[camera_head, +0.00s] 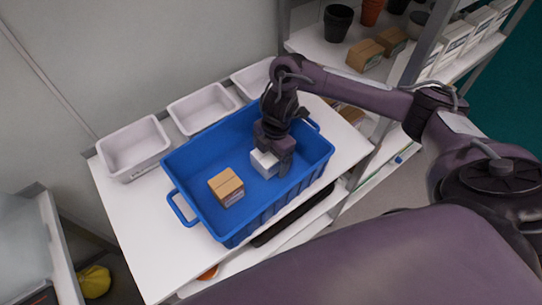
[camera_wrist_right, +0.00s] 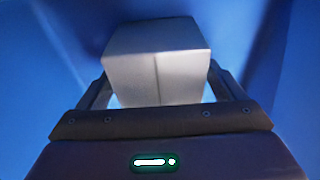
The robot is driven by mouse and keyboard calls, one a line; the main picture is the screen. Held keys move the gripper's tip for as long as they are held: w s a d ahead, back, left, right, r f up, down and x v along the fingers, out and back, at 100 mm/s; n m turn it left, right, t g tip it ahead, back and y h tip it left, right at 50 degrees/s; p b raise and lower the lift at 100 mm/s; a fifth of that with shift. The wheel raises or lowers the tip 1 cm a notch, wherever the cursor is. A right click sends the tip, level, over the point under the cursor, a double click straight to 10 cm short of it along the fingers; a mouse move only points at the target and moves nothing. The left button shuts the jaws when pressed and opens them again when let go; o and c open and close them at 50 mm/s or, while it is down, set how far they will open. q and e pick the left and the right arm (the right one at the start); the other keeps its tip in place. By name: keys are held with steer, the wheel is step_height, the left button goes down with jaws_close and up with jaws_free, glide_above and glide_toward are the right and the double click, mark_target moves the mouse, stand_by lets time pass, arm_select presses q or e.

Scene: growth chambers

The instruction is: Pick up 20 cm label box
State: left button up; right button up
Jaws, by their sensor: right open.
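A white box (camera_head: 264,163) sits inside the blue crate (camera_head: 188,172), toward the crate's right part. I take it for the label box, but its label cannot be read. My right gripper (camera_head: 275,160) reaches down into the crate over the white box. In the right wrist view the white box (camera_wrist_right: 156,62) stands between the fingers of my right gripper (camera_wrist_right: 158,95), which are open on its two sides. The gripper hides part of the box in the head view. My left gripper is not in view.
A brown cardboard box (camera_head: 226,188) lies in the crate, left of the white box. White bins (camera_head: 133,147) line the back of the white table (camera_head: 126,217). A shelf with pots (camera_head: 338,22) and boxes stands at the right.

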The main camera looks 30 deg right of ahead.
steer(key=shift+f, duration=0.25)
steer(key=shift+c, duration=0.3)
steer(key=c, duration=1)
steer(key=shift+r, duration=0.15)
steer(key=shift+c, duration=0.2)
